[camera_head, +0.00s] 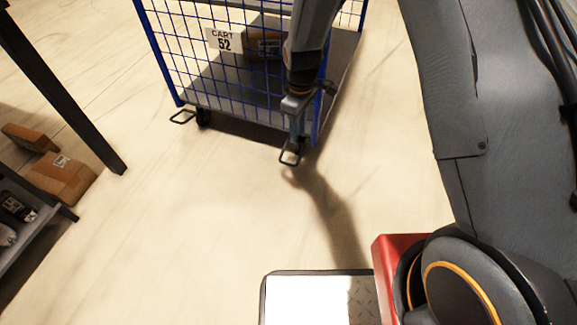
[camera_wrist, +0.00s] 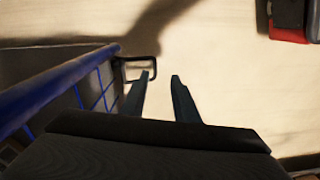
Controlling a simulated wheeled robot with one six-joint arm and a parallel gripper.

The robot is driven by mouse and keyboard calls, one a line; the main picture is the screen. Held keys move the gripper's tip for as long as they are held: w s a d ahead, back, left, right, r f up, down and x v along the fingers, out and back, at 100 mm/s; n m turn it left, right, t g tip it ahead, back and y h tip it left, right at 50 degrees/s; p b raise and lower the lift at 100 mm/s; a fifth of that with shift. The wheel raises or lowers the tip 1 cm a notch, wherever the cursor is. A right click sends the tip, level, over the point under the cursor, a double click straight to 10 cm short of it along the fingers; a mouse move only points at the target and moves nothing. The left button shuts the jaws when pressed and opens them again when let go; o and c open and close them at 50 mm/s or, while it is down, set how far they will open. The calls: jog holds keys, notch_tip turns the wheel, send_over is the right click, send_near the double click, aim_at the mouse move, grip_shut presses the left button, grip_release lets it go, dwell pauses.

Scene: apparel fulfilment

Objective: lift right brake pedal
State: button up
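The blue wire cart (camera_head: 315,135) with a "CART 52" sign (camera_head: 224,41) stands at the top of the head view. Its right brake pedal (camera_head: 289,161) is a dark wire loop low at the near right corner. The left brake pedal (camera_head: 183,117) is a similar loop at the other corner. My gripper (camera_head: 297,138) points down just above the right pedal. In the wrist view my gripper (camera_wrist: 161,76) is open and empty. The right pedal also shows there (camera_wrist: 139,59), beyond and beside the left fingertip; I cannot tell whether they touch.
The cart's grey deck (camera_head: 215,88) carries a brown parcel (camera_head: 263,45). Cardboard boxes (camera_head: 62,178) lie on the floor at left, near a dark post (camera_head: 62,90) and a shelf (camera_head: 30,228). The floor (camera_head: 210,210) in front of the cart is clear.

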jog(key=shift+n, duration=0.9)
jog(key=a+f+b, duration=0.1)
jog(key=f+b, duration=0.1)
jog(key=f, duration=0.4)
jog(key=w+a+f+b, duration=0.1)
jog(key=f+b, duration=0.2)
jog(key=f, duration=0.2)
jog(key=w+a+f+b, duration=0.1)
jog(key=f+b, duration=0.1)
jog(key=f, duration=0.4)
jog(key=shift+f, duration=0.3)
jog(key=shift+c, duration=0.3)
grip_shut()
